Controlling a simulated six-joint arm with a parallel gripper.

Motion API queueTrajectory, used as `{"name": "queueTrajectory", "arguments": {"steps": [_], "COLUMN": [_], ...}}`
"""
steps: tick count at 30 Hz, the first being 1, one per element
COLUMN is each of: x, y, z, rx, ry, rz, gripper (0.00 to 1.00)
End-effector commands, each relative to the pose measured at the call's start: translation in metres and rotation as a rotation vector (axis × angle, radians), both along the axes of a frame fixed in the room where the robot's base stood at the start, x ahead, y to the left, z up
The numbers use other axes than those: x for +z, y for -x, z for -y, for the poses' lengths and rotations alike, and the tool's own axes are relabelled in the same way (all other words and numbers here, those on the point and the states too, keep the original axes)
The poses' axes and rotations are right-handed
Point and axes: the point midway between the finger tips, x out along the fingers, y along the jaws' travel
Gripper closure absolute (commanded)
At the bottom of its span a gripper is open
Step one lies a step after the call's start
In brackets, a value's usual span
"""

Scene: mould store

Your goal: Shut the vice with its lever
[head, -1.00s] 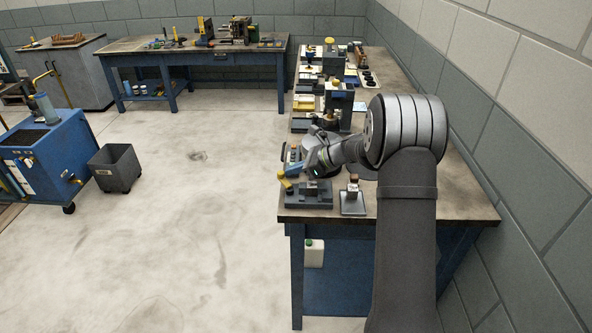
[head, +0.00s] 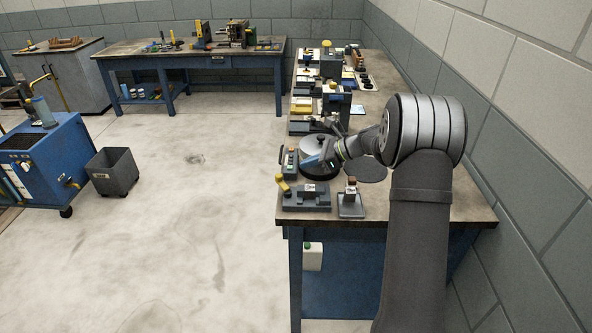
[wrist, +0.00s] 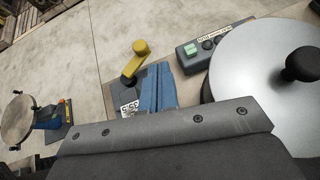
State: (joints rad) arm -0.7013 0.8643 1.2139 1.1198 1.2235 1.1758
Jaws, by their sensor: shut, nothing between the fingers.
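The vice (head: 308,198) is a low dark grey block at the front left corner of the right-hand bench. Its yellow lever (head: 282,184) is at its left end. In the wrist view the yellow lever (wrist: 136,62) stands out past the vice, which is mostly hidden by my fingers; a small label (wrist: 129,109) shows on it. I cannot tell how far apart the vice jaws are. My gripper (head: 315,161) is shut and empty, above the bench behind the vice and apart from the lever. Its blue fingers (wrist: 160,90) lie together in the wrist view.
A round silver disc (head: 319,143) with a black knob (wrist: 303,65) is close beside my gripper. A control box (head: 289,162) with a green button stands left of the disc. A small stand (head: 351,208) is right of the vice. Other equipment fills the bench farther back.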

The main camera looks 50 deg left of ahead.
Motion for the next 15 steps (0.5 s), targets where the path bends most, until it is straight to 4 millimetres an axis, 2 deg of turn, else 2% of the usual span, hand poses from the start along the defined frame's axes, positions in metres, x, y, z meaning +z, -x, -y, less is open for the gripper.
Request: {"name": "queueTrajectory", "arguments": {"steps": [6, 15], "x": [0.016, 0.020], "y": [-0.022, -0.027], "z": [0.017, 0.021], "rx": [-0.001, -0.001], "ry": [0.000, 0.000], "rz": [0.000, -0.001], "gripper": [1.00, 1.00]}}
